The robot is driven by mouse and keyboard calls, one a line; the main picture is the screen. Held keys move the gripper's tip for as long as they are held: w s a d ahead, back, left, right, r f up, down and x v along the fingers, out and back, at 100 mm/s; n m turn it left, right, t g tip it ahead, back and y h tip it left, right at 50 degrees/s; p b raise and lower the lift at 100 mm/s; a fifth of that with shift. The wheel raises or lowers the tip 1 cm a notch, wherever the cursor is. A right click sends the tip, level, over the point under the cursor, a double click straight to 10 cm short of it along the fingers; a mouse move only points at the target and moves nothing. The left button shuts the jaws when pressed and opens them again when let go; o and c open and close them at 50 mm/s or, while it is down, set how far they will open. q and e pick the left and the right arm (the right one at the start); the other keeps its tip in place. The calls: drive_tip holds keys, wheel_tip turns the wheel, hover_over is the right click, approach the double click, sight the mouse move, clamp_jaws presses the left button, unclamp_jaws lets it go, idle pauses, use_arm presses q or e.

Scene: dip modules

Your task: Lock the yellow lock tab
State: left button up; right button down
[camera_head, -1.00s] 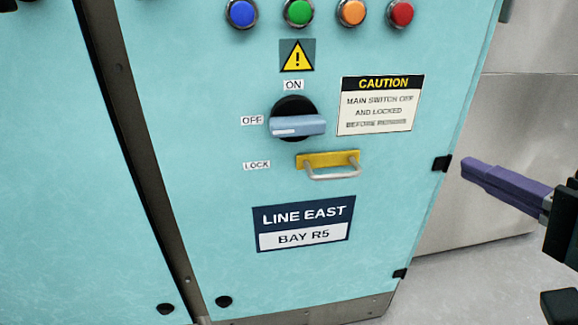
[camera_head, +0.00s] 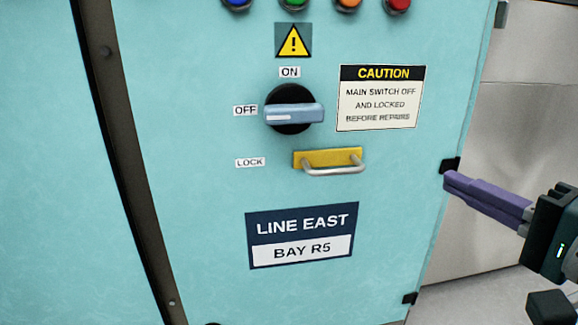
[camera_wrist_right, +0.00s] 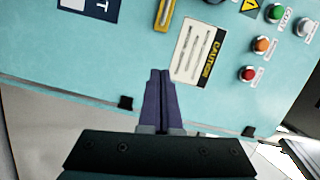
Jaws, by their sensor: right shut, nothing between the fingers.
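The yellow lock tab (camera_head: 328,158) with its metal handle sits on the teal cabinet door, right of the LOCK label (camera_head: 250,162). In the right wrist view the tab (camera_wrist_right: 164,17) shows at the top, partly cut by the frame edge. The blue-grey rotary switch (camera_head: 294,113) is above the tab, its handle horizontal with the white mark toward the OFF label (camera_head: 245,111). My right gripper (camera_head: 449,181) is at the right by the cabinet's edge, purple fingers together and empty, apart from the tab; it also shows in the right wrist view (camera_wrist_right: 162,74). My left gripper is out of view.
A caution sign (camera_head: 381,98) is right of the switch, and the LINE EAST plate (camera_head: 302,235) is below the tab. Several coloured buttons line the top. Black hinges (camera_head: 450,165) stick out on the door's right edge. The space before the door is free.

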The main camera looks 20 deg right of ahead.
drive_tip(key=w+a+f+b, duration=0.1)
drive_tip(key=w+a+b, duration=0.2)
drive_tip(key=w, duration=0.6)
drive_tip(key=b, duration=0.2)
drive_tip(key=shift+w+a+b, duration=0.35)
drive_tip(key=shift+a, duration=0.05)
